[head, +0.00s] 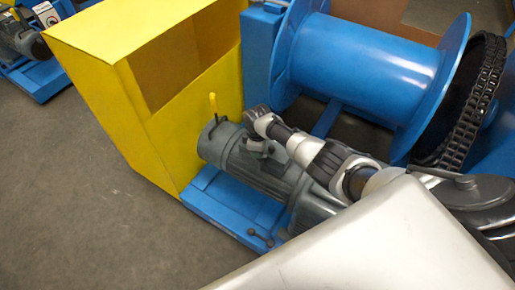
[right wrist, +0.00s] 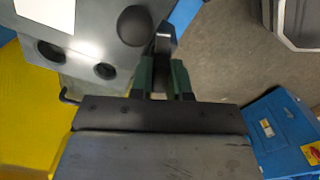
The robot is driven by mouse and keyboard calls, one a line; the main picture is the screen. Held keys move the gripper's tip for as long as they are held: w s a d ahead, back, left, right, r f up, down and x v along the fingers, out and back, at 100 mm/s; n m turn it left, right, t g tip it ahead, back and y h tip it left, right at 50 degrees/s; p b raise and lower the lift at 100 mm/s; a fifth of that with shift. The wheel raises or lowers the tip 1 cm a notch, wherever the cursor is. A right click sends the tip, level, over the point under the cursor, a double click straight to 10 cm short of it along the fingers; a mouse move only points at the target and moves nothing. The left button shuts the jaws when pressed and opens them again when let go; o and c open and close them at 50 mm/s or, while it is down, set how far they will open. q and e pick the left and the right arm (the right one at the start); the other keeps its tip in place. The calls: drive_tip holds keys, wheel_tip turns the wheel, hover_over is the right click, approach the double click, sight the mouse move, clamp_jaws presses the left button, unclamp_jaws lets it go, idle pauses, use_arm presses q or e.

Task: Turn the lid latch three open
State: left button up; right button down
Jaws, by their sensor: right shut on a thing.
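A grey motor (head: 265,170) with a box on it lies on a blue base in the head view. My right gripper (head: 262,148) reaches down to this box. In the right wrist view the grey box (right wrist: 85,55) has two round dark holes and a pale label. My right gripper's green fingers (right wrist: 162,75) are shut on a narrow dark latch (right wrist: 163,45) at the box's edge. A round black knob (right wrist: 134,26) is just left of the fingertips. Which latch is number three cannot be told. My left gripper is not in view.
A yellow guard (head: 110,100) stands left of the motor. A yellow lever (head: 212,104) rises at the motor's left end. A blue drum (head: 355,65) and black chain (head: 470,100) are behind. Small dark levers (head: 262,238) sit on the blue base (head: 235,207).

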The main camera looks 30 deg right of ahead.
drive_tip(key=shift+w+d+m+p, duration=0.1)
drive_tip(key=shift+m+p, duration=0.4)
drive_tip(key=shift+m, duration=1.6)
drive_tip(key=c, duration=1.1)
unclamp_jaws()
drive_tip(key=shift+r, duration=0.15)
wheel_tip(320, 180, up, 10)
drive_tip(key=p, duration=0.3)
drive_tip(key=shift+f, duration=0.2)
drive_tip(key=shift+r, duration=0.45)
